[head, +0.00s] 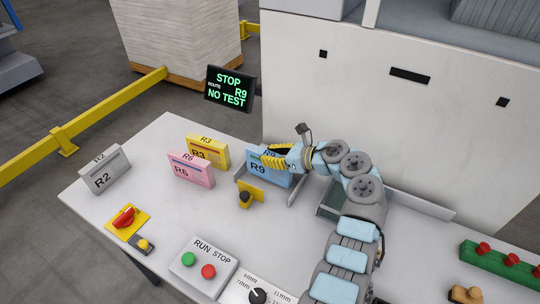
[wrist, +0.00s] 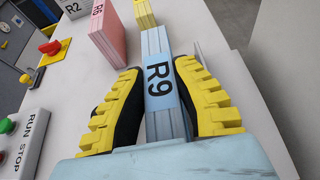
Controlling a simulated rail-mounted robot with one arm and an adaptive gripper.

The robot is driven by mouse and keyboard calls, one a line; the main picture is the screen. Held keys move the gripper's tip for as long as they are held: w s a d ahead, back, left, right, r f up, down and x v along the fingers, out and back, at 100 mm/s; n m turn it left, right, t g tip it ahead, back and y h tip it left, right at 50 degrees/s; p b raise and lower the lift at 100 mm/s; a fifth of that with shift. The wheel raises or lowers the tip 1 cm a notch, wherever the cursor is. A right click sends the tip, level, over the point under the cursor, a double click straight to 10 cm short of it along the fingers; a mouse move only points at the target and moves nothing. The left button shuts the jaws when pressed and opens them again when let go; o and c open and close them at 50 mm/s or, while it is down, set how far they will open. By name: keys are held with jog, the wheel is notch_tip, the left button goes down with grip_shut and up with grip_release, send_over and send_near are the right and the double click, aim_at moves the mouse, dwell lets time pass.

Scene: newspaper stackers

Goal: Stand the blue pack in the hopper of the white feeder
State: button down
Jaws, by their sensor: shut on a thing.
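The blue pack (head: 259,169), labelled R9, stands upright on the table between low grey metal side plates (head: 295,190). My gripper (head: 277,160) is shut on it from the right side in the head view. In the wrist view my gripper (wrist: 160,72) has one yellow-ribbed finger on each side of the blue pack (wrist: 155,45). I cannot tell whether the pack's bottom touches the table. A tall white machine (head: 330,90) stands behind. A greenish recess (head: 327,205) beside my arm is partly hidden; I cannot tell which part is the hopper.
Pink R6 (head: 190,170), yellow R3 (head: 208,149) and grey R2 (head: 104,172) packs stand to the left. A RUN STOP box (head: 208,266) and red switch (head: 124,217) are nearer. A sign (head: 230,88) reads STOP, R9, NO TEST.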

jog(key=shift+f+b, duration=0.4)
jog(key=shift+f, duration=0.2)
jog(key=shift+f+b, duration=0.6)
jog(key=shift+b, duration=0.05)
jog(key=c, duration=0.9)
grip_release()
